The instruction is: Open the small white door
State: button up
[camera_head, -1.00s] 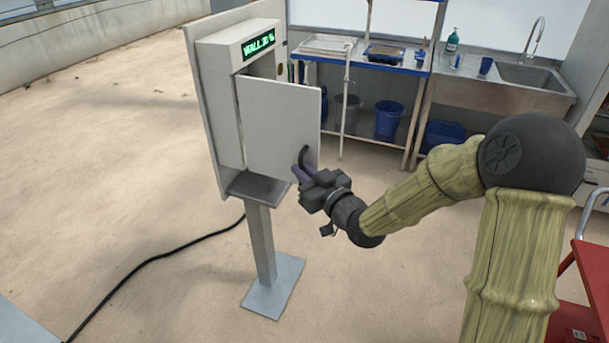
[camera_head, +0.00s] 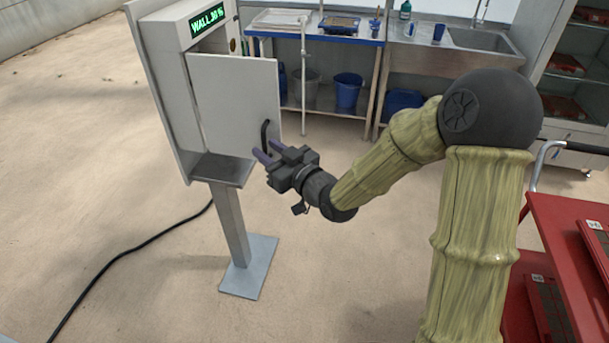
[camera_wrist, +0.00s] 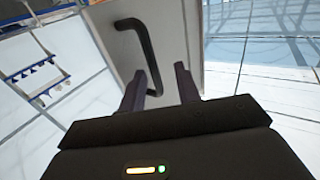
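The small white door (camera_head: 235,100) of the white box on a post stands partly open, swung out from the box with a gap at its top. Its black curved handle (camera_head: 265,134) is near the free edge. My gripper (camera_head: 264,157) is by the lower end of the handle. In the wrist view my gripper (camera_wrist: 160,86) has its two dark fingers apart, with the door (camera_wrist: 180,45) beyond. The handle (camera_wrist: 146,45) rises ahead of the fingers; its lower end reaches toward the gap between them. I cannot tell whether they touch it.
The box (camera_head: 180,75) has a lit green display (camera_head: 207,20) and stands on a grey post and base plate (camera_head: 248,268). A black cable runs across the floor. A workbench and sink are behind; a red cart (camera_head: 575,220) stands at right.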

jog(key=b+v, duration=1.1)
jog(key=v, duration=0.4)
jog(key=shift+d, duration=0.2)
jog(key=shift+s, duration=0.15)
jog(key=w+d+f+m+h, duration=0.4)
jog(key=d+f+m+h, duration=0.2)
jog(key=d+f+h, duration=0.45)
jog(key=s+d+f+m+g+h, duration=0.3)
jog(key=s+d+f+g, duration=0.1)
jog(key=s+f+g, duration=0.7)
notch_tip(320, 180, up, 17)
jog(key=s+t+p, duration=0.1)
jog(key=p, duration=1.6)
jog(key=shift+s, duration=0.2)
